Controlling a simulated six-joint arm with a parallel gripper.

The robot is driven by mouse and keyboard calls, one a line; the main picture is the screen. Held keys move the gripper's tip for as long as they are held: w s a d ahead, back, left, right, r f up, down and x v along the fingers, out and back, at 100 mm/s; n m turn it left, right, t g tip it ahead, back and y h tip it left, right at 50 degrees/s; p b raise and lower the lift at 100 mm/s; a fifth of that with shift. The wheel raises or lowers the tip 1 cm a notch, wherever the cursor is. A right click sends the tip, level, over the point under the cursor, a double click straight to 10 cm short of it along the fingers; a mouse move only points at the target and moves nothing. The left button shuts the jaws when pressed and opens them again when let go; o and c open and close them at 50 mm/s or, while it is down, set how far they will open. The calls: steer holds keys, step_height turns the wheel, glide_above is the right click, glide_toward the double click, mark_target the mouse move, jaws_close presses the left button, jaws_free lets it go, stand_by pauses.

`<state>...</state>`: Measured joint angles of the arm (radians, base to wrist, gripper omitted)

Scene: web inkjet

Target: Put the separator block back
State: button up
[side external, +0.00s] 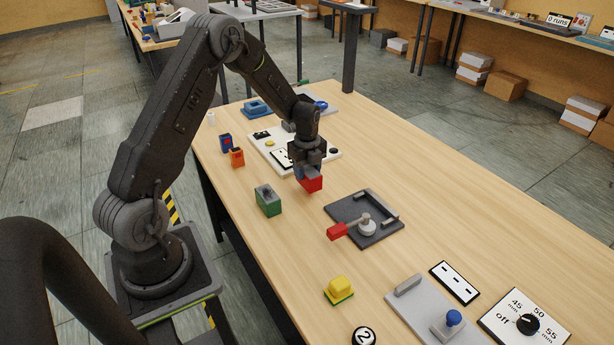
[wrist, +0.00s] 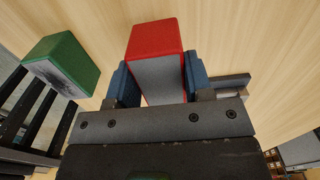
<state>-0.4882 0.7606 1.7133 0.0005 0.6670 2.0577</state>
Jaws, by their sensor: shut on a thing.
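A red block (side external: 312,184) with a grey face is held between the blue finger pads of my gripper (side external: 306,172). In the wrist view the red block (wrist: 154,62) sits squarely between the pads of my gripper (wrist: 154,82), and its lower end is hidden behind the gripper body. The gripper is shut on it, and it appears to be held above the table. No label shows which piece is the separator block. A green block (side external: 268,201) with a grey top stands on the table nearer the arm base; it also shows at the left of the wrist view (wrist: 62,62).
A dark fixture plate (side external: 350,215) with a red-handled lever (side external: 346,230) lies to the right of my gripper. A white panel (side external: 320,158) lies behind it.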

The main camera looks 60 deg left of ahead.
steer(key=shift+f, duration=1.2)
steer(key=shift+f, duration=0.15)
steer(key=o, duration=1)
steer(key=shift+o, duration=0.2)
